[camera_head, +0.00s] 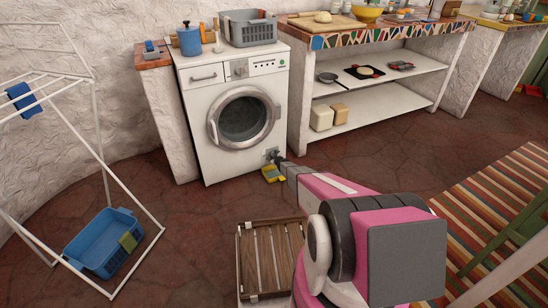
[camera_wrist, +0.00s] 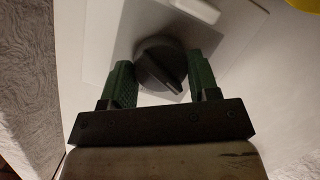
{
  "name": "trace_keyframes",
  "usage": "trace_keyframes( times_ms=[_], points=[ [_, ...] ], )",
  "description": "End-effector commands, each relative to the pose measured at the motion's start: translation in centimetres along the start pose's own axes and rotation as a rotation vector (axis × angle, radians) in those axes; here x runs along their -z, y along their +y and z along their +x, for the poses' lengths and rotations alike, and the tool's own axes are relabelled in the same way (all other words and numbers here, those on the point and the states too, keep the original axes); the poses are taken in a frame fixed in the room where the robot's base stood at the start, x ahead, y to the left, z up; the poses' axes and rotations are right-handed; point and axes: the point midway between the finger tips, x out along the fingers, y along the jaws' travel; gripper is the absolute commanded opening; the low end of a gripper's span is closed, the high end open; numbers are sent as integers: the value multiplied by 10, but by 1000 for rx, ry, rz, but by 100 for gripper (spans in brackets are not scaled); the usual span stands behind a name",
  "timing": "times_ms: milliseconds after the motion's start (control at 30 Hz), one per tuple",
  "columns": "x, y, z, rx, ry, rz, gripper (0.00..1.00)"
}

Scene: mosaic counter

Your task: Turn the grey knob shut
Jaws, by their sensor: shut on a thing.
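The grey knob (camera_wrist: 158,66) is dark and round, with a raised ridge running diagonally across it. It sits on a pale square panel (camera_wrist: 108,46) at the lower right front of the white washing machine (camera_head: 213,142). My gripper (camera_wrist: 161,74) has its two green fingers on either side of the knob and is shut on it. In the head view my gripper (camera_head: 276,157) reaches the machine's lower right corner and hides most of the knob. The machine's round door (camera_head: 243,118) is closed.
A yellow object (camera_head: 270,174) lies at the machine's foot, just below my gripper. A slatted wooden crate (camera_head: 268,259) stands on the floor nearby. A blue basket (camera_head: 92,246) is under the drying rack at left. White shelving (camera_head: 299,95) stands right of the machine.

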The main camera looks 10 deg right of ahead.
Motion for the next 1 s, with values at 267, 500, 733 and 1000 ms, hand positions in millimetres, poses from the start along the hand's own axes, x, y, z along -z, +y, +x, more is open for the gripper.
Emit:
trace_keyframes(
  times_ms=[267, 500, 733, 1000],
  points=[
    [-2, 0, 0, 71, 19, 248, 32],
    [-3, 1, 0, 132, 37, 468, 32],
    [-4, 1, 0, 190, 55, 679, 32],
    [-4, 1, 0, 252, 74, 899, 32]
  ],
)
